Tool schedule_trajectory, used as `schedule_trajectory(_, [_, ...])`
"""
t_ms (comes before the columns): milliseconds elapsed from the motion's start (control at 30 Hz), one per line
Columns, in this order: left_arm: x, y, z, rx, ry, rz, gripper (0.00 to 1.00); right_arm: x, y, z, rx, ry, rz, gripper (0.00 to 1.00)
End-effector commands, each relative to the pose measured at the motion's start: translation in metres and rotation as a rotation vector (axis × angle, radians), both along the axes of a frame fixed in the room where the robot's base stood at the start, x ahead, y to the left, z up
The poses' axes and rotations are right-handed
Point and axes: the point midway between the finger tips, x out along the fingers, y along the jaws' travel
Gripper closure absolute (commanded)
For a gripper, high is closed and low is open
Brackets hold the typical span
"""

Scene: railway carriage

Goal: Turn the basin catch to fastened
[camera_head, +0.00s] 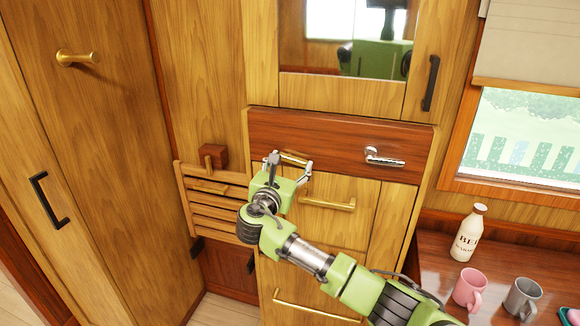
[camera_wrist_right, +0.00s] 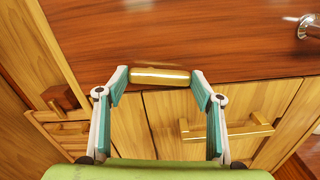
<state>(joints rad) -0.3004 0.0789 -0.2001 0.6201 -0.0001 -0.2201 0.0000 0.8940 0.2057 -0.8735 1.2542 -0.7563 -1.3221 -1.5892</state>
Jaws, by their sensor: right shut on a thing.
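A dark red wooden basin panel (camera_head: 335,139) is closed flush in the cabinet front. A chrome lever (camera_head: 383,157), which looks like the basin catch, sits at the panel's right end and points right, nearly level. It also shows at the edge of the right wrist view (camera_wrist_right: 309,27). A short brass bar (camera_wrist_right: 160,76) is at the panel's lower left edge. My right gripper (camera_head: 290,164) is at this bar, apart from the lever. In the right wrist view its fingers (camera_wrist_right: 160,85) are at the bar's two ends, shut on it. My left gripper is not in view.
Below are cabinet doors with brass handles (camera_head: 328,203). A slatted wooden piece (camera_head: 215,205) with a block (camera_head: 213,156) stands at left. At right, a table (camera_head: 440,262) holds a bottle (camera_head: 468,233), a pink mug (camera_head: 469,289) and a grey mug (camera_head: 521,297).

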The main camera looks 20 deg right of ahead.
Motion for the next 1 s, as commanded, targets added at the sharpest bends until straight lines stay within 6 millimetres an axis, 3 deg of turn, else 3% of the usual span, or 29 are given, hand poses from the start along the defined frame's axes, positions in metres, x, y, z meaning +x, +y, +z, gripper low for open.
schedule_trajectory(1000, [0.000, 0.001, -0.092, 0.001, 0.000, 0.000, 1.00, 0.004, 0.006, -0.019, 0.795, -0.532, -0.001, 0.61])
